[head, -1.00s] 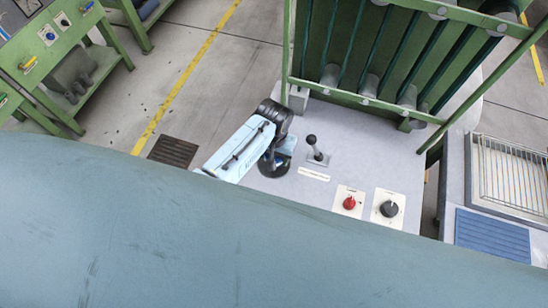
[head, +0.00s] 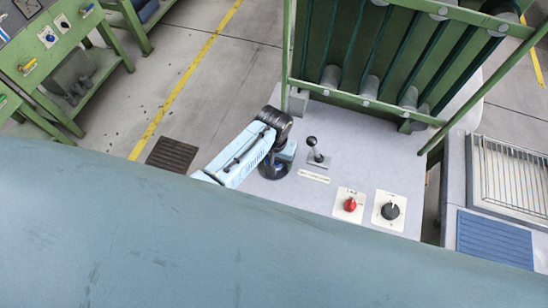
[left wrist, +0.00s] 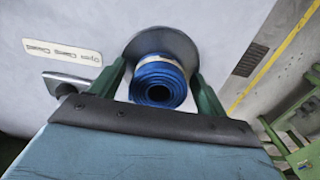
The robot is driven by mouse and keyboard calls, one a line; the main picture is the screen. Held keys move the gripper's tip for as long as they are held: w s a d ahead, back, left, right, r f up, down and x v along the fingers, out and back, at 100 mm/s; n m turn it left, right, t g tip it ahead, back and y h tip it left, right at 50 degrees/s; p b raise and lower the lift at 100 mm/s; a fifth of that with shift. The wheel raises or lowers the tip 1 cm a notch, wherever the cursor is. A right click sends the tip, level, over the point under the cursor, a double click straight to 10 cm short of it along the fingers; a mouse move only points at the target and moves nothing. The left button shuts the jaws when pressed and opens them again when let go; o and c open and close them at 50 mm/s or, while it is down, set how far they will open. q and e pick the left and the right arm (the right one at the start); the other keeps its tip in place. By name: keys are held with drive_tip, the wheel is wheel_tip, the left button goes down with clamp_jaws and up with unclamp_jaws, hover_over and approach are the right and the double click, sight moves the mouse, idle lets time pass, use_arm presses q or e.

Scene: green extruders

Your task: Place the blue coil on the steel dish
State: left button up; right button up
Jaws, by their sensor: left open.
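The blue coil (left wrist: 158,82) is a rolled blue cylinder with a pale band, its round end facing the left wrist camera. It stands against the grey steel dish (left wrist: 160,42), whose round rim shows behind it; their contact is hidden. My left gripper (left wrist: 161,76) is open, with one green finger on each side of the coil and a visible gap. In the head view the dish is a dark disc (head: 274,169) on the grey panel, partly under my left gripper (head: 284,158). The coil cannot be made out there. My right gripper is out of view.
A black-knobbed lever (head: 314,150) stands right of the dish. A red knob (head: 350,204) and a black knob (head: 390,211) sit nearer the front. The green rack (head: 400,60) rises behind. A blue ribbed mat (head: 495,240) lies at far right.

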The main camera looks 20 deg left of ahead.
use_arm(q)
wheel_tip(320, 180, up, 12)
drive_tip(key=p, duration=0.2)
drive_tip(key=shift+r, duration=0.25)
